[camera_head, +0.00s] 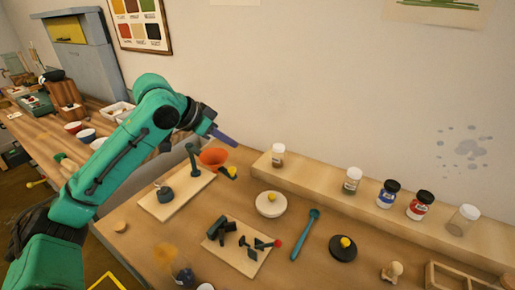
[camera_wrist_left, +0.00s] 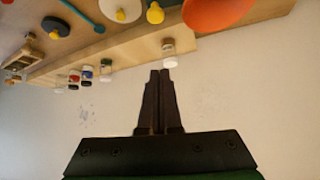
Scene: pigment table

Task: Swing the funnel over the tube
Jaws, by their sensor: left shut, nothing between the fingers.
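The orange funnel (camera_head: 213,157) sits beside a dark green post (camera_head: 193,160) on a pale board (camera_head: 182,200). A dark piece with a yellow end (camera_head: 230,172) is close to the funnel's right. A short dark block with a loop on top (camera_head: 165,194) stands at the board's left. I cannot make out the tube for certain. My left gripper (camera_head: 225,139) is shut and empty, above and behind the funnel, near the wall. In the left wrist view its closed fingers (camera_wrist_left: 161,75) are apart from the funnel (camera_wrist_left: 218,10), which is at the top edge. My right gripper is not in view.
A white round dish (camera_head: 270,205), a teal spoon (camera_head: 305,235), a board of dark parts (camera_head: 240,262) and a black round piece (camera_head: 343,250) occupy the table.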

